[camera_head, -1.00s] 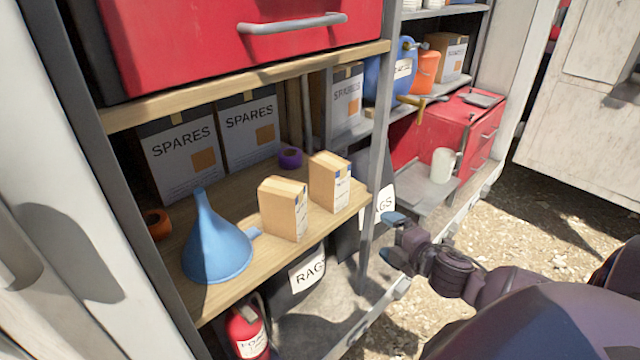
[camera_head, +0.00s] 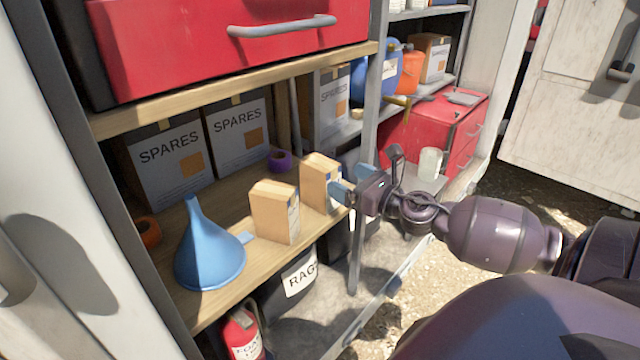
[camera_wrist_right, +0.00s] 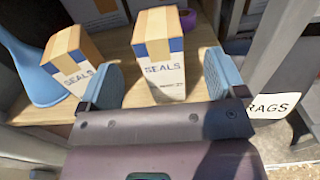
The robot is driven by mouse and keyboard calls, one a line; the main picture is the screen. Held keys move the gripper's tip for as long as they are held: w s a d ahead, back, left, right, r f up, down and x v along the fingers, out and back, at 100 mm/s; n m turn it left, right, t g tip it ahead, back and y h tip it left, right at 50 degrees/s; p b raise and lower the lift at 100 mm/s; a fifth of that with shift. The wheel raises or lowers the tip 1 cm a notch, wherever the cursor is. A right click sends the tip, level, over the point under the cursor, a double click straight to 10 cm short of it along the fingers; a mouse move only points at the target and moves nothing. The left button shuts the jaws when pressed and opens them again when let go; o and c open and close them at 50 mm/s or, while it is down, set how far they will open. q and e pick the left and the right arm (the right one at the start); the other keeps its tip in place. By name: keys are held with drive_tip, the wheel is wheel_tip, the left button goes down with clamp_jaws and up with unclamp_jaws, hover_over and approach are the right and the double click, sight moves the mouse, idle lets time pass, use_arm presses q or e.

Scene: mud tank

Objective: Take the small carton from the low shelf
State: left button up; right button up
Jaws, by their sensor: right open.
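Two small tan cartons stand upright on the low wooden shelf (camera_head: 222,262). The right-hand carton (camera_head: 318,181) is partly hidden by my right gripper (camera_head: 346,192) in the head view. In the right wrist view this carton (camera_wrist_right: 160,60), labelled SEALS, stands ahead of and between the two blue fingers (camera_wrist_right: 165,85), with some space on each side. My right gripper is open and holds nothing. The left-hand carton (camera_head: 273,212) also shows in the wrist view (camera_wrist_right: 72,60), outside the left finger. My left gripper is not in view.
A blue funnel (camera_head: 208,255) stands left of the cartons. A purple tape roll (camera_head: 280,160) and SPARES boxes (camera_head: 240,135) are behind. A grey upright post (camera_head: 374,100) stands close to my right gripper. A red drawer (camera_head: 220,40) is above; a RAGS bin (camera_head: 290,285) is below.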

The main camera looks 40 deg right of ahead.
sight(334, 172)
drive_tip(key=shift+w+a, duration=0.1)
drive_tip(key=shift+w, duration=1.05)
drive_tip(key=shift+w+a+r, duration=0.15)
drive_tip(key=shift+w+r, duration=0.05)
drive_tip(key=shift+w, duration=0.8)
drive_tip(key=shift+w+a+r, duration=0.1)
drive_tip(key=shift+w+r, duration=0.05)
drive_tip(key=shift+w, duration=0.8)
drive_tip(key=shift+w+f, duration=0.1)
drive_tip(key=shift+w, duration=0.5)
drive_tip(key=shift+c, duration=0.4)
drive_tip(key=c, duration=1.3)
